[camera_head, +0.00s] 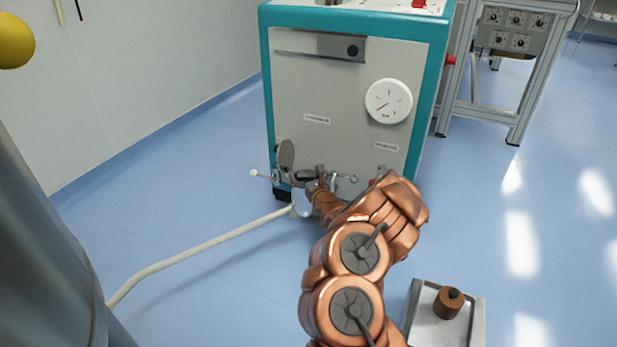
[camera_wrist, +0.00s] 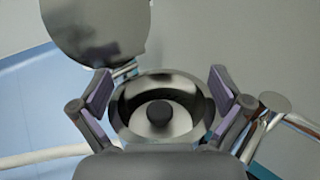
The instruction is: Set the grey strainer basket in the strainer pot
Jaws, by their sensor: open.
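In the wrist view, the strainer pot (camera_wrist: 127,112) is a round metal mouth with a dark inner wall. The grey strainer basket (camera_wrist: 180,122), a pale round top with a dark knob (camera_wrist: 158,113), shows inside that mouth. How deep it sits I cannot tell. My gripper (camera_wrist: 159,88) is open, its two purple-padded fingers apart on either side of the pot's mouth, with no visible contact on the knob. The round lid (camera_wrist: 95,25) stands open behind the pot. In the head view, my gripper (camera_head: 310,179) is low at the machine's front, mostly hiding the pot; the lid (camera_head: 286,153) shows beside it.
A teal-framed machine (camera_head: 330,90) with a white gauge (camera_head: 389,101) stands behind the pot. A pale hose (camera_head: 200,245) runs left along the floor.

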